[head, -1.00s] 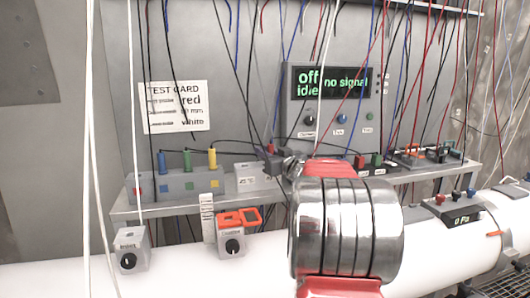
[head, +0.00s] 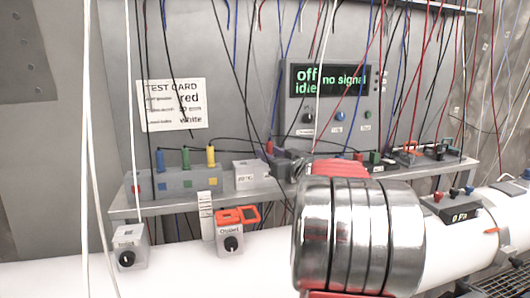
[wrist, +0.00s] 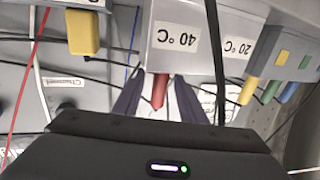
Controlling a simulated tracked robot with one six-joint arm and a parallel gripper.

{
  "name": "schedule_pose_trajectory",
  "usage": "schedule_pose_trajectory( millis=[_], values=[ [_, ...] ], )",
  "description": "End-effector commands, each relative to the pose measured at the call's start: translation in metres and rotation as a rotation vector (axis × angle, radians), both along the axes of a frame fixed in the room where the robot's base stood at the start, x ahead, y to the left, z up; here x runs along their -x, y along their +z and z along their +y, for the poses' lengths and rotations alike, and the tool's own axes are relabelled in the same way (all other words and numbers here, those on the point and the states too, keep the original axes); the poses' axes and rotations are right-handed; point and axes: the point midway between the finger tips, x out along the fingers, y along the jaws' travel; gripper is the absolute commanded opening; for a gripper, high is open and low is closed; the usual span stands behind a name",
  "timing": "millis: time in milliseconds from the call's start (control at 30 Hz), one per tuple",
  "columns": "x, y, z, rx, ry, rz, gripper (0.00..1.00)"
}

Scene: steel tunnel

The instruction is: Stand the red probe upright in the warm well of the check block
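The red probe (head: 269,147) stands upright at the check block (head: 250,177), with a black cable running from its top. In the wrist view, which is upside down, its red handle (wrist: 159,90) sticks out of the half labelled 40 °C (wrist: 180,35). The half labelled 20 °C (wrist: 240,40) is beside it. My gripper's two dark fingers (wrist: 159,95) lie either side of the handle with gaps showing, so the gripper looks open. In the head view my gripper (head: 286,163) is partly hidden by my arm. How deep the probe sits is hidden.
A grey rack (head: 205,181) with blue, green and yellow probes stands left on the shelf. Hanging cables cross the space. A display (head: 331,79) reads "off idle" and "no signal". A white pipe (head: 185,268) with knob boxes runs below; more instruments stand right.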

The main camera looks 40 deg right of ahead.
Motion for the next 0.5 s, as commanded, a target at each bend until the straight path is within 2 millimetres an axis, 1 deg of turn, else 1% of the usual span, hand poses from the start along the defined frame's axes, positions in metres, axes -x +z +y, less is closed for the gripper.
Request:
schedule_pose_trajectory(
  millis=[33,300,500],
  values=[
    [0.009,0.001,0.002,0.001,-0.003,0.0,0.38],
    [0.054,0.0,0.013,0.001,-0.003,0.0,0.38],
    [0.082,0.0,0.021,0.002,-0.002,0.001,0.38]
  ],
)
